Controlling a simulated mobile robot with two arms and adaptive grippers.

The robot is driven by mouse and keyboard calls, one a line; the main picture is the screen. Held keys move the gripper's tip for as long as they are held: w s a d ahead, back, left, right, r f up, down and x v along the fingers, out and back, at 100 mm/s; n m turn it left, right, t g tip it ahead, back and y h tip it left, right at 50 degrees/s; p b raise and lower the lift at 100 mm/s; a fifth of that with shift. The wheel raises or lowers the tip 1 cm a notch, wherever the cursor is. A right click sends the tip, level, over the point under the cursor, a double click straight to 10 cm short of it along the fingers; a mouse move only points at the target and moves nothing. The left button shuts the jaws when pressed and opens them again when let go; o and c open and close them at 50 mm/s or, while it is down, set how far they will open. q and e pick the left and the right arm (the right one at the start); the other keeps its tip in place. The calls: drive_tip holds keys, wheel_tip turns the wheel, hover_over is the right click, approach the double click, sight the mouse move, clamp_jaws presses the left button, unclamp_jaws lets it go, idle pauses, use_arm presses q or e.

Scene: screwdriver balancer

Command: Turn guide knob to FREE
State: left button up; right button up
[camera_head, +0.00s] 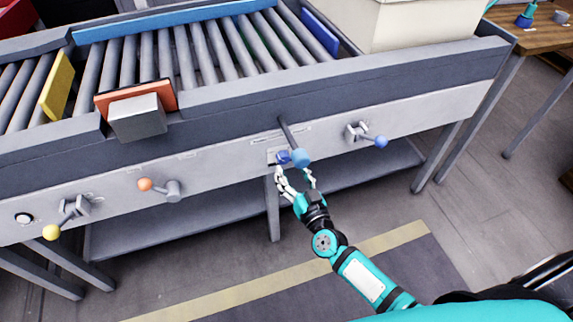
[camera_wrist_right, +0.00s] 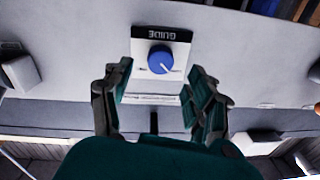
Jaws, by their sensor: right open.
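The guide knob (camera_wrist_right: 160,59) is a round blue knob on a white plate under a black GUIDE label (camera_wrist_right: 161,33), which appears upside down in the right wrist view. A pale pointer line on the knob points to the lower right in that view; the small position lettering is too small to read. In the head view the knob (camera_head: 283,157) is on the front panel. My right gripper (camera_head: 295,178) is open just in front of the panel. In the right wrist view its fingers (camera_wrist_right: 160,82) stand apart, with the knob beyond and between them, seemingly untouched.
A dark rod with a light-blue end (camera_head: 301,158) sticks out right beside the knob. A blue-ended lever (camera_head: 380,142) is to the right; orange-ended (camera_head: 145,184) and yellow-ended (camera_head: 51,232) levers are to the left. The roller conveyor (camera_head: 160,55) lies above the panel.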

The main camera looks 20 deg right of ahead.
sight(285, 161)
use_arm(q)
drive_tip(key=shift+w+r, duration=0.2)
drive_tip(key=shift+r, duration=0.45)
drive_tip(key=shift+w+r, duration=0.2)
drive_tip(key=shift+r, duration=0.45)
use_arm(e)
drive_tip(key=shift+w+a, duration=0.2)
drive_tip(key=shift+w, duration=1.95)
drive_tip(key=shift+c, duration=0.3)
drive_tip(key=c, duration=1.1)
